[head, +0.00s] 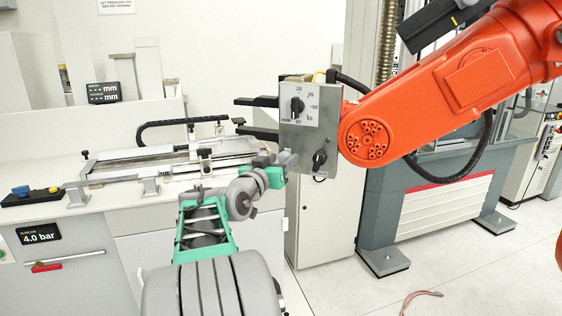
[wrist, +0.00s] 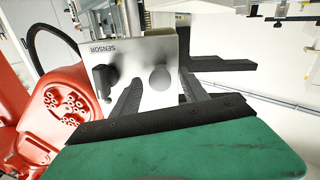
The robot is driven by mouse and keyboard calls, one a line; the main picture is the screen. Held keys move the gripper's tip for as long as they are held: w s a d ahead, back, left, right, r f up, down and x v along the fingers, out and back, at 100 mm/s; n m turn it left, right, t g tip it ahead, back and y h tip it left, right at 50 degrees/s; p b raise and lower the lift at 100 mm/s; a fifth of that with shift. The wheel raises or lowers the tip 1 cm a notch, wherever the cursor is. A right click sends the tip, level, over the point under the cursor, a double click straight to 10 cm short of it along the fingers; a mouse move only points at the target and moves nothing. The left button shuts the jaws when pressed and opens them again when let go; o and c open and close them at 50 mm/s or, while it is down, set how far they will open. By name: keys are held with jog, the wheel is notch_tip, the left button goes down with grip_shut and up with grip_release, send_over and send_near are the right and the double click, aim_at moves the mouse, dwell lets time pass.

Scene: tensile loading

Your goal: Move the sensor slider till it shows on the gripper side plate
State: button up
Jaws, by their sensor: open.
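The gripper side plate (head: 329,132) is a grey metal plate on the front of the orange arm. It carries a dial (head: 297,106) above and a black knob (head: 319,159) below. In the wrist view the plate (wrist: 146,52) bears the word SENSOR, upside down, near a black knob (wrist: 103,79) and a rounded grey knob (wrist: 160,79). I cannot tell which knob is the sensor slider. My gripper (head: 287,162) is at the plate's lower left edge. In the wrist view my gripper (wrist: 158,92) is open, its dark fingers either side of the grey knob; contact is unclear.
The orange robot arm (head: 450,97) reaches in from the right. Two black jaws (head: 257,102) stick out left of the plate. A white bench (head: 110,215) with a measuring rig stands at left. A cable (head: 480,150) hangs under the orange arm.

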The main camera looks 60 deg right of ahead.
jog(key=shift+a, duration=0.15)
jog(key=a+b, duration=0.2)
jog(key=a, duration=0.5)
jog(key=shift+a, duration=0.3)
jog(key=shift+s, duration=0.1)
